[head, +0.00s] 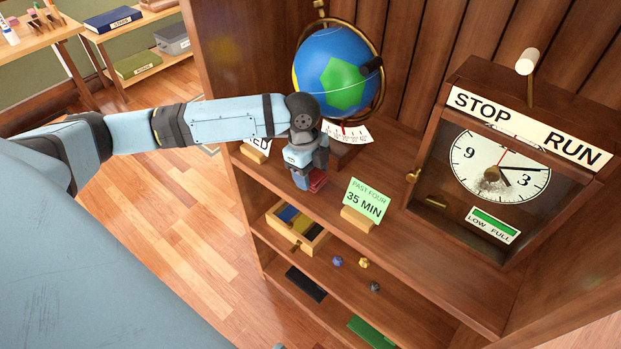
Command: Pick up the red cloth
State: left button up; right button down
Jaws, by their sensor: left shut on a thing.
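The red cloth (318,181) shows as a small red folded patch at the tip of my left gripper (308,183), just above the top shelf surface near its front edge. My left gripper points down and is shut on the cloth. The fingers hide part of the cloth, and I cannot tell whether it still touches the shelf. My right gripper is not in view.
A globe (335,72) stands close behind my left gripper. A green card (362,203) reading "35 MIN" stands to its right. A clock case (500,170) fills the right side. Lower shelves hold an open drawer tray (318,241) and small knobs.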

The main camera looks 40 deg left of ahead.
pick_arm(q)
notch_tip(320, 180, up, 25)
jog(key=p, duration=0.2)
jog(key=shift+r, duration=0.15)
